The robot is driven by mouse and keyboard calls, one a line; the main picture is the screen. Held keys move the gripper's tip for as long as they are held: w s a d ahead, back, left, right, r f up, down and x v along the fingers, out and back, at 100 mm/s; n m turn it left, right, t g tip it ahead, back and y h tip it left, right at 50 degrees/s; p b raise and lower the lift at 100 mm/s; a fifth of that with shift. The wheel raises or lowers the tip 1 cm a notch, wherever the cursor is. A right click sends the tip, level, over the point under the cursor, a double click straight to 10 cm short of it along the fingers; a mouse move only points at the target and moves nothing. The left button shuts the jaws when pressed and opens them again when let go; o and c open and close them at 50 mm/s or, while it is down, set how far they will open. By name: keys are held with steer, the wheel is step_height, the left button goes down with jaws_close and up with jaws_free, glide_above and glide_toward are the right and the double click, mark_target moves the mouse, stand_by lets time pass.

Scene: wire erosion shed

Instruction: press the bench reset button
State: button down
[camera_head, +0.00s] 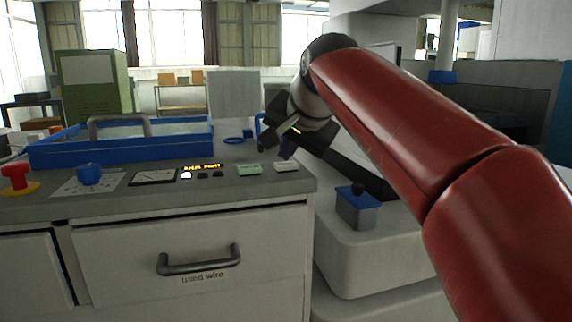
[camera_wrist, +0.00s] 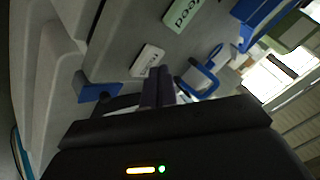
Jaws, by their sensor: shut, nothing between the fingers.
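My gripper (camera_head: 287,151) is above the right end of the bench top (camera_head: 235,190), its dark fingers angled down. The wrist view shows the fingers (camera_wrist: 158,82) together with nothing between them, close to a white block (camera_wrist: 147,60) with small dark lettering. That block also shows in the head view (camera_head: 287,167), just below the fingers; I cannot tell whether they touch it. A green block (camera_head: 250,169) lies left of it. Further left are a white button (camera_head: 187,175) and two dark buttons (camera_head: 203,176) under an amber display. No label clearly reads as bench reset.
A red mushroom knob (camera_head: 15,174) and a blue knob (camera_head: 90,174) stand on the left of the bench. A blue tray (camera_head: 120,154) is behind them. The drawer (camera_head: 195,250) is closed.

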mark_target(288, 165)
steer(key=shift+f, duration=0.35)
steer(key=shift+r, duration=0.15)
stand_by(0.3)
steer(key=shift+r+p, duration=0.7)
steer(key=shift+r, duration=0.05)
step_height(288, 165, up, 5)
steer(key=p, duration=0.4)
stand_by(0.5)
steer(key=s+d+f+n+g+h, duration=0.1)
steer(key=s+d+f, duration=0.4)
steer(key=s+f, duration=0.3)
steer(key=s+d+f+n+g+h, duration=0.1)
steer(key=s+d+f+n, duration=0.1)
steer(key=s+d+f, duration=0.3)
steer(key=s+d+f+n+g+h, duration=0.1)
steer(key=s+d+f, duration=0.4)
steer(key=s+f, duration=0.7)
step_height(288, 165, down, 5)
steer(key=shift+s+d+r+n, duration=0.1)
steer(key=shift+s+d+n, duration=0.05)
steer(key=shift+s+n, duration=0.15)
